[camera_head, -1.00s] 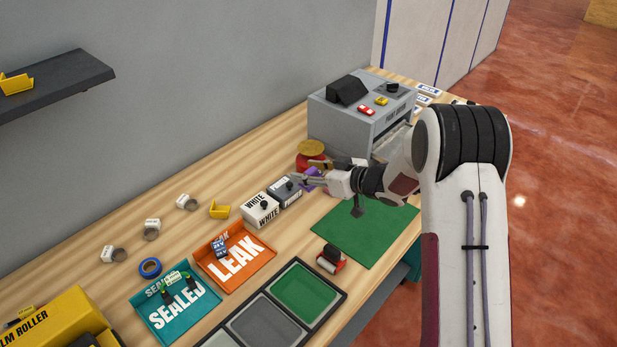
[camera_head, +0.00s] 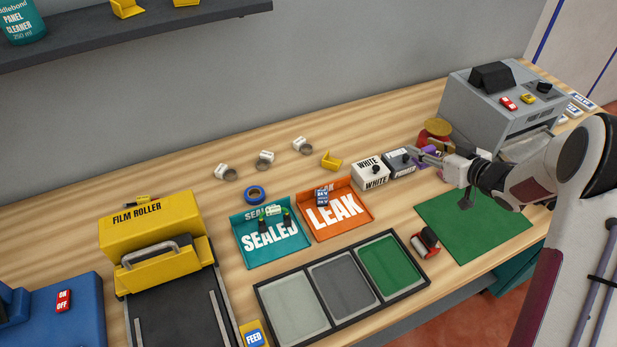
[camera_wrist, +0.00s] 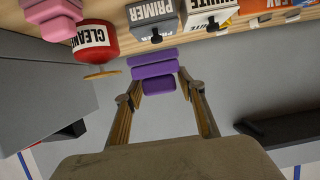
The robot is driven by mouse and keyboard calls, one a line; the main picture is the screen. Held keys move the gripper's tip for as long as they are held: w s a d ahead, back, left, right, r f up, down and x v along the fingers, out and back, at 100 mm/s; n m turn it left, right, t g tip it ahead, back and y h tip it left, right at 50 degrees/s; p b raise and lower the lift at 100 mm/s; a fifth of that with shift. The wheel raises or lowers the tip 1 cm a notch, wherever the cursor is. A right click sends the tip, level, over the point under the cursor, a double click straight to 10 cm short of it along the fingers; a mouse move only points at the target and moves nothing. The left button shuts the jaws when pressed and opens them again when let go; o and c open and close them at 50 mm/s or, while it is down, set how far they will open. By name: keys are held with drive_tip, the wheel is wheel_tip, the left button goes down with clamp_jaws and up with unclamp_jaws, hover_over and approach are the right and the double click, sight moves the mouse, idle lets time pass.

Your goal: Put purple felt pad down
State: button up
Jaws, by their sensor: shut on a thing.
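My gripper (camera_head: 424,155) is shut on the purple felt pad (camera_head: 432,151), at the back of the bench beside the grey primer box (camera_head: 400,162). In the wrist view the purple felt pad (camera_wrist: 157,71) shows as stepped purple bands between the two fingertips of my gripper (camera_wrist: 160,88). The fingers partly hide it in the head view. I cannot tell whether it touches the bench.
A red cleaner can (camera_wrist: 97,38) is close to the pad, with a pink block (camera_wrist: 52,16) beyond. The white box (camera_head: 370,173) adjoins the primer box. A green mat (camera_head: 475,225) lies in front, mostly clear. A grey machine (camera_head: 500,105) stands behind right.

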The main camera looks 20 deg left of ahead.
drive_tip(key=s+a+n+g+y, duration=0.1)
drive_tip(key=s+a, duration=0.2)
drive_tip(key=a, duration=0.8)
drive_tip(key=s+a+n+g+y, duration=0.1)
drive_tip(key=s+a, duration=0.3)
drive_tip(key=a, duration=0.7)
drive_tip(key=s+a+n+g+y, duration=0.1)
drive_tip(key=s+a, duration=0.3)
drive_tip(key=a, duration=0.7)
drive_tip(key=shift+s+r+n+g, duration=0.15)
drive_tip(key=shift+s+n+g, duration=0.1)
drive_tip(key=shift+n+g, duration=0.3)
drive_tip(key=shift+f, duration=3.15)
drive_tip(key=shift+f, duration=1.85)
drive_tip(key=shift+f, duration=0.15)
